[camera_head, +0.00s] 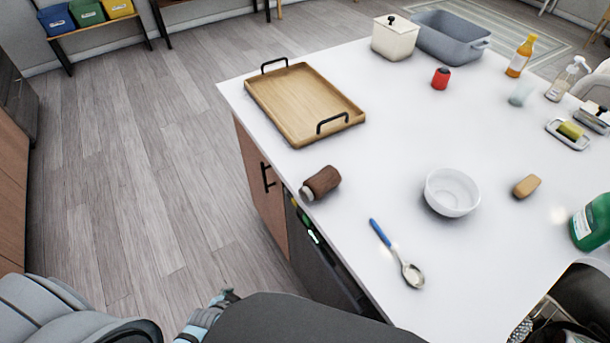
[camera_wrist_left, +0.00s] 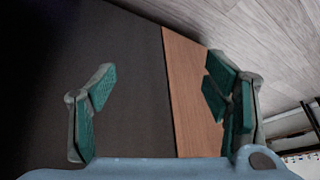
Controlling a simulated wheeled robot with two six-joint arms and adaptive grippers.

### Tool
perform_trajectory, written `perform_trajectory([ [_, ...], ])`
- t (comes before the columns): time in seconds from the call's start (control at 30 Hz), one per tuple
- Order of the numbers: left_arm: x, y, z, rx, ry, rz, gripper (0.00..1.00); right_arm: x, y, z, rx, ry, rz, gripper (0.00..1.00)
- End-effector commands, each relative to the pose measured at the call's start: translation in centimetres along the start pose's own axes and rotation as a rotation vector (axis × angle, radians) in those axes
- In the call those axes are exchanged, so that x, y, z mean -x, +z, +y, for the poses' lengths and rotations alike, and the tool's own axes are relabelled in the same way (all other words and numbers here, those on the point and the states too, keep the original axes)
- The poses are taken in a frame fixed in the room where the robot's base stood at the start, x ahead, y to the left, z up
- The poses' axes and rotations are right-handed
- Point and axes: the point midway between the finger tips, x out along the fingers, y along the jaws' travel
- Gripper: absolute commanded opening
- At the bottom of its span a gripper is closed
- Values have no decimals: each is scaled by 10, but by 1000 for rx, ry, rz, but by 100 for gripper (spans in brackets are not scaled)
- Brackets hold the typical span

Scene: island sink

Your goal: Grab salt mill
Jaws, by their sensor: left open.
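A brown mill-like object with a pale end (camera_head: 320,183) lies on its side near the left edge of the white island top in the head view. It looks like the salt mill, though I cannot be sure. My left gripper (camera_wrist_left: 160,88) is open and empty in the left wrist view, its teal-padded fingers spread wide, facing a dark panel and a wood cabinet front. In the head view only a small part of it (camera_head: 226,298) shows at the bottom, below and short of the counter, mostly hidden by my arm. My right gripper does not show.
A wooden tray with black handles (camera_head: 300,103) lies behind the brown object. A white bowl (camera_head: 452,192) and a blue-handled spoon (camera_head: 397,254) lie to its right. A red, dark-topped item (camera_head: 440,78) stands farther back. The counter's left edge is close to the brown object.

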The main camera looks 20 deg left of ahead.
Motion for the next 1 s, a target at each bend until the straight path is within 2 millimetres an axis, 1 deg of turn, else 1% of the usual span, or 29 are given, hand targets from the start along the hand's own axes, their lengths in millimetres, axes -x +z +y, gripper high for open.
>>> perform_trajectory([
  [0.03, 26, -72, -4, -45, 16, 130, 71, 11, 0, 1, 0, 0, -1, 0],
  [0.07, 44, -114, -4, -83, 30, 212, 71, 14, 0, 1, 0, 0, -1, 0],
  [0.1, 73, -164, -1, -136, 51, 317, 71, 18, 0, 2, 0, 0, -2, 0],
  [0.13, 97, -197, 3, -179, 66, 393, 71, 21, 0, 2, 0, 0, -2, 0],
  [0.17, 121, -226, 8, -222, 79, 463, 71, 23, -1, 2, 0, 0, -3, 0],
  [0.2, 153, -257, 16, -276, 96, 547, 71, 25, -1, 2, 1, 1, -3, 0],
  [0.23, 174, -275, 21, -313, 107, 601, 71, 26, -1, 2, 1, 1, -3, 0],
  [0.3, 213, -303, 32, -384, 122, 696, 71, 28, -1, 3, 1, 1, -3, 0],
  [0.33, 223, -310, 36, -404, 127, 723, 71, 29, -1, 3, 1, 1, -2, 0],
  [0.37, 229, -316, 39, -419, 130, 742, 71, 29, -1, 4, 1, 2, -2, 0],
  [0.4, 232, -323, 43, -429, 132, 759, 71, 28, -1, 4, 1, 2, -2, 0],
  [0.43, 230, -327, 45, -431, 133, 764, 71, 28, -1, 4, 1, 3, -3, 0],
  [0.47, 226, -332, 47, -433, 134, 766, 71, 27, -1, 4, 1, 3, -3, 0],
  [0.6, 197, -356, 58, -430, 135, 764, 71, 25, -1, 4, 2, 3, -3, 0],
  [0.7, 180, -370, 64, -431, 133, 763, 71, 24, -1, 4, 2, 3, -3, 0],
  [0.87, 166, -382, 72, -431, 134, 762, 71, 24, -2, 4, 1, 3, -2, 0],
  [1.0, 147, -398, 85, -431, 133, 762, 71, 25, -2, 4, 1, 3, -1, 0],
])
